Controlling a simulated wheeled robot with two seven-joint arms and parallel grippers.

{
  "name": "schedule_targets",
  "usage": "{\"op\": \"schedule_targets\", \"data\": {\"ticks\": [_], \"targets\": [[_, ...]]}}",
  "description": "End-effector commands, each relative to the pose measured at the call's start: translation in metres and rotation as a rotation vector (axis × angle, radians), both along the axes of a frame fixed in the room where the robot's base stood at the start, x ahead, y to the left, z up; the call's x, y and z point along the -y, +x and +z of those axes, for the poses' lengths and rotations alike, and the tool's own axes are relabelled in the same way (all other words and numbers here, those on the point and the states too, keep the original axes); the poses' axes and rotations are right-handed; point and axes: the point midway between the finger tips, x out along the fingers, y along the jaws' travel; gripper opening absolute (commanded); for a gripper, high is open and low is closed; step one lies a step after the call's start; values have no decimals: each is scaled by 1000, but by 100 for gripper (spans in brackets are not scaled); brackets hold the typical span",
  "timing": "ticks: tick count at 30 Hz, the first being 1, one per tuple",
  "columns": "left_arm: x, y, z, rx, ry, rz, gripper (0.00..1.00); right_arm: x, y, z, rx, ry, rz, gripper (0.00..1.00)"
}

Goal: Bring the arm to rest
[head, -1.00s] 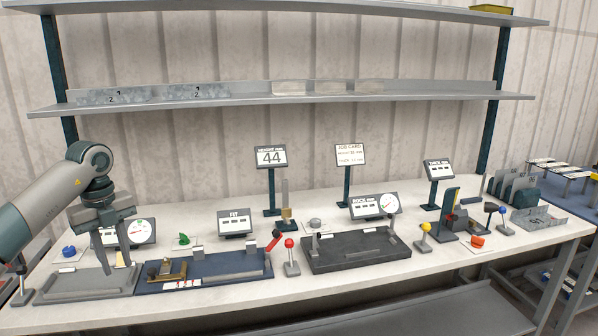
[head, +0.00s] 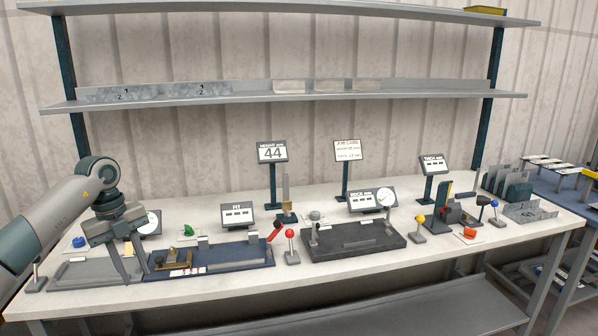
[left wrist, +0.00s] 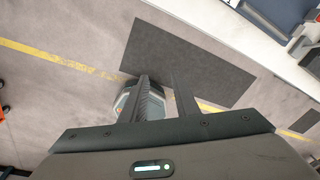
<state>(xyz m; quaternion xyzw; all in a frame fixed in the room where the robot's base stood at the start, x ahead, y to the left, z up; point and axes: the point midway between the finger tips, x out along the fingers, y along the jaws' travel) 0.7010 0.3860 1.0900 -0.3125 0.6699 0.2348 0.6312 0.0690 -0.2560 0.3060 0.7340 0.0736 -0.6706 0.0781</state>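My left arm comes in from the left in the head view. Its left gripper (head: 134,277) points down in front of the left part of the bench picture, with its two fingers apart and nothing between them. In the left wrist view the two dark fingers (left wrist: 162,80) show a clear gap, with floor and a dark mat (left wrist: 190,60) beyond them. The bench (left wrist: 275,45) shows only at the upper right of that view, so the gripper seems to hang off the bench's front side. My right gripper is in neither view.
On the bench (head: 330,277) stand a blue fixture plate (head: 235,257), a black tray (head: 355,240), a red-knobbed lever (head: 291,245) and several small displays. The grey plate (head: 85,273) lies beside the gripper in the picture. Shelves (head: 300,98) run behind.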

Motion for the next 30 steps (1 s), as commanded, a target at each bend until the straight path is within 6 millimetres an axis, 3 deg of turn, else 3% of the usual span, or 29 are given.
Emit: {"op": "schedule_targets", "data": {"ticks": [5, 11, 18, 21, 26, 30], "targets": [[28, 4, -28, -3, -110, -44, 28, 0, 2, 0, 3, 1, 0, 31], [78, 8, -70, 4, -306, -98, 28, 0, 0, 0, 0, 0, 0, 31], [174, 11, -147, 62, -748, -77, 28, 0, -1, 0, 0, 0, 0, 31], [205, 14, -176, 106, -925, 0, 28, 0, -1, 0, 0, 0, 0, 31], [230, 18, -228, 193, -1147, 209, 28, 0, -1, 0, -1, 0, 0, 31], [229, 17, -289, 268, -1260, 466, 28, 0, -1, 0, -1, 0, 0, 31]]}}
